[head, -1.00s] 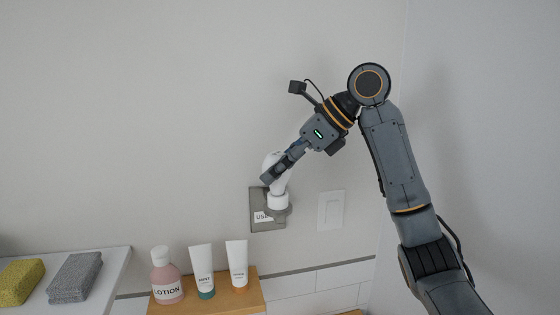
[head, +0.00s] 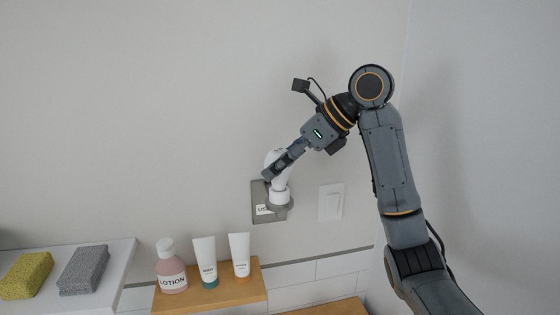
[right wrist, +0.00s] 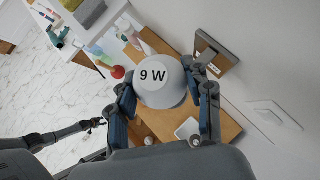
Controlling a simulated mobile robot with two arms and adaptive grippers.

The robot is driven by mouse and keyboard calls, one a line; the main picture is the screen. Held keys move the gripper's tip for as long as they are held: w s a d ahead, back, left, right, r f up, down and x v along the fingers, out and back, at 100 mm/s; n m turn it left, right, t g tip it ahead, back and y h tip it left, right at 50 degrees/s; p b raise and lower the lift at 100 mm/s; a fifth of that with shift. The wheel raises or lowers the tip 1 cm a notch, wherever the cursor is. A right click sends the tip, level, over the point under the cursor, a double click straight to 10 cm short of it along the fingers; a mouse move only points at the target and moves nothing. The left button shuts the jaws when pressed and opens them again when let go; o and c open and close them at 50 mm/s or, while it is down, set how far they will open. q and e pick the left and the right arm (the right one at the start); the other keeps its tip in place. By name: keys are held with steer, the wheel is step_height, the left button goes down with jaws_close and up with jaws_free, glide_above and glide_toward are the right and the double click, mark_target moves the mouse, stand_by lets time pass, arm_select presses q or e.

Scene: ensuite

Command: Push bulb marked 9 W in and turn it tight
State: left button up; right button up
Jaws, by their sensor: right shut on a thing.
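The white bulb marked 9 W (right wrist: 160,86) is in my right gripper (right wrist: 161,98), with one finger on each side of its round head.
A partly covered label is on the grey wall plate (head: 257,190). A white switch (head: 331,202) is to its right. Below stands a wooden shelf (head: 225,289) with a lotion bottle (head: 171,268) and two tubes.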

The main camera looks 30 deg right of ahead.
steer(key=shift+f, duration=0.2)
steer(key=o, duration=1.1)
steer(key=shift+c, duration=0.2)
steer(key=shift+o, duration=0.7)
steer(key=shift+w+d, duration=0.1)
steer(key=shift+d, duration=0.05)
steer(key=shift+r, duration=0.1)
step_height(320, 180, up, 10)
steer(key=shift+f, duration=0.1)
